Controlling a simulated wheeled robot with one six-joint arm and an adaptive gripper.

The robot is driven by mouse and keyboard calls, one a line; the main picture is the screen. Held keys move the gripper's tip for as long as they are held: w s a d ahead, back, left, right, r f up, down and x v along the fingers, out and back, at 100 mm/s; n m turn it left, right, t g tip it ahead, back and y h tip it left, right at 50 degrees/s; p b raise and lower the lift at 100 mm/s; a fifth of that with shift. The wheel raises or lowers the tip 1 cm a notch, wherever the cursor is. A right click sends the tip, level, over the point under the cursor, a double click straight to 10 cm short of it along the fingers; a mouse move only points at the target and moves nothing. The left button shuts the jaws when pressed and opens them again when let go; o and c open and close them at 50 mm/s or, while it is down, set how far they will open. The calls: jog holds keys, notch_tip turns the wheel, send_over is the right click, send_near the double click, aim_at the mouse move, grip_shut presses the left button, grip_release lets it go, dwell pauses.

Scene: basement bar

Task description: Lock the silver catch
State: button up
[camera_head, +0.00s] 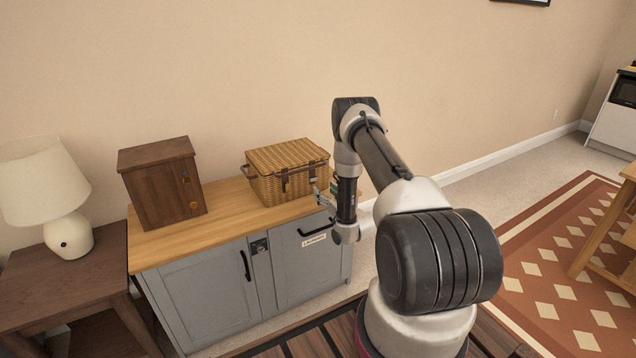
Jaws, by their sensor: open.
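A brown wooden box (160,188) stands on the left part of the cabinet top. Its right-hand face carries a small grey-blue fitting (185,177), which may be the silver catch, and a gold fitting (194,205) below it. Both are too small to tell whether they are locked. My gripper (317,190) is open at the front right of the wicker basket (289,168), well to the right of the box. It points left, and its fingertips are close to the basket's front; I cannot tell whether they touch. The arm hides part of the basket's right side.
The grey cabinet (207,294) has a wooden top (228,214), two black handles, a dark plate (259,246) between its doors and a label (313,240). A lamp (62,205) stands on a side table (75,272) at left. The cabinet top between box and basket is clear.

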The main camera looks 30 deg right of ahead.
aim_at(314, 180)
jog(key=w, duration=0.7)
jog(key=shift+w+a+r, duration=0.15)
jog(key=shift+w+r, duration=0.15)
jog(key=shift+w, duration=0.1)
jog(key=shift+c, duration=0.5)
jog(key=c, duration=1)
